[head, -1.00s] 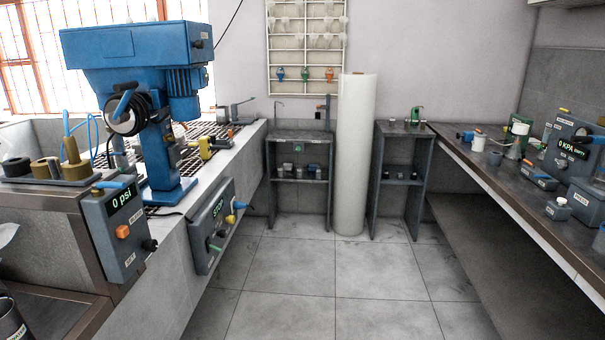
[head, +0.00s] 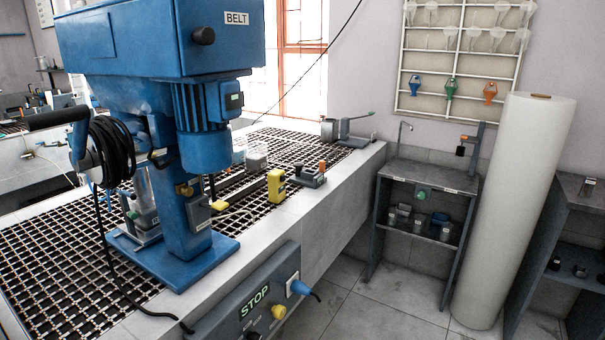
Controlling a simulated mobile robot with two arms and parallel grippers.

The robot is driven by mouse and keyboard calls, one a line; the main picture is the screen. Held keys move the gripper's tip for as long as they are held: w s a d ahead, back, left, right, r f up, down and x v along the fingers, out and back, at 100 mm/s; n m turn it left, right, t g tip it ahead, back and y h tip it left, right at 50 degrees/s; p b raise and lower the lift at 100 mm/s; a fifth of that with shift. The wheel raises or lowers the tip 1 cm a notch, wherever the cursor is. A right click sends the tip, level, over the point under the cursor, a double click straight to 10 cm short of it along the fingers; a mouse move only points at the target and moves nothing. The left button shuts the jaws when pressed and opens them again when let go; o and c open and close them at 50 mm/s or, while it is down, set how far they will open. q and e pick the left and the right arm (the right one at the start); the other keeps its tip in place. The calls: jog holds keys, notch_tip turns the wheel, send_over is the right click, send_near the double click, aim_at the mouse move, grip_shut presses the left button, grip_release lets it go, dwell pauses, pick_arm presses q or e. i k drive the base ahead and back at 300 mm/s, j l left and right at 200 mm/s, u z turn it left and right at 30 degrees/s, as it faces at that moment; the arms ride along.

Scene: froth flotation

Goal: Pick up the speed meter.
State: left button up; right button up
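A small yellow handheld device (head: 277,186) stands on the grated bench top, right of the blue flotation machine (head: 190,150). It looks like the speed meter, but I can read no label on it. A grey device with an orange top (head: 312,176) sits just right of it. Neither of my grippers is in view.
The grated bench (head: 70,250) has a pale concrete edge. A control box reading STOP (head: 255,305) hangs on its front, with a blue plug and cable. A small grey shelf stand (head: 425,210) and a tall white roll (head: 515,200) stand to the right. Tiled floor between is clear.

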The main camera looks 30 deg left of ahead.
aim_at(277, 189)
jog(key=i+l+u, duration=0.1)
jog(key=i+u, duration=0.4)
jog(key=i+l+u, duration=0.3)
jog(key=u, duration=0.2)
jog(key=i+l+u, duration=0.8)
jog(key=l+u, duration=0.15)
jog(key=l, duration=0.1)
